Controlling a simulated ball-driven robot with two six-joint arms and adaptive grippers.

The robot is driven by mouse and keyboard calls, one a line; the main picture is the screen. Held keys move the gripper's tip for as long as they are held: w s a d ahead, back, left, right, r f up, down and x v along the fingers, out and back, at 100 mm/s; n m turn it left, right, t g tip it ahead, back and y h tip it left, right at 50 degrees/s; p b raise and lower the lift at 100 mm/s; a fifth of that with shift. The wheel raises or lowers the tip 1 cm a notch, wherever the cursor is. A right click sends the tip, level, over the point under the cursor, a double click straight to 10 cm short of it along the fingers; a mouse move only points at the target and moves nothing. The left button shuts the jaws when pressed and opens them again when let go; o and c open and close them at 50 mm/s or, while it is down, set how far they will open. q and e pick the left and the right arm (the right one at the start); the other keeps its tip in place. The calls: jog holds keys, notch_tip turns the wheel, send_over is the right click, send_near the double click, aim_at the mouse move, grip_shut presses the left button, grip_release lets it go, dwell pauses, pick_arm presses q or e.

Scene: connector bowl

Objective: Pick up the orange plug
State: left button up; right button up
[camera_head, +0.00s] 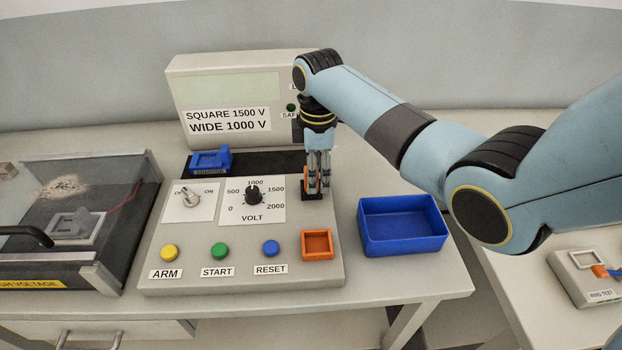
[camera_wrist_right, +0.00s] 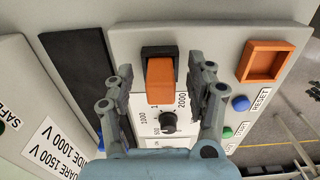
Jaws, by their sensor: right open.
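The orange plug (camera_head: 306,180) stands at the back right of the control panel, partly hidden by my right gripper (camera_head: 317,188). In the right wrist view, the orange plug (camera_wrist_right: 160,88) sits at a black socket (camera_wrist_right: 159,51). My right gripper (camera_wrist_right: 165,76) is open, pointing down, with one finger on each side of the plug. Gaps show between both fingers and the plug, so it is not gripped. My left gripper is not in view.
An empty orange square socket (camera_head: 317,245) is at the panel's front right. A blue bin (camera_head: 402,240) stands right of the grey control panel (camera_head: 185,240), which carries a volt knob (camera_head: 253,195) and buttons. A tester (camera_head: 250,95) stands behind; a clear-lidded box (camera_head: 75,215) is at left.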

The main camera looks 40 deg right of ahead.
jog(key=shift+c, duration=2.5)
jog(key=c, duration=0.4)
grip_shut()
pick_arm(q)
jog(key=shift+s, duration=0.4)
pick_arm(e)
jog(key=shift+r, duration=0.2)
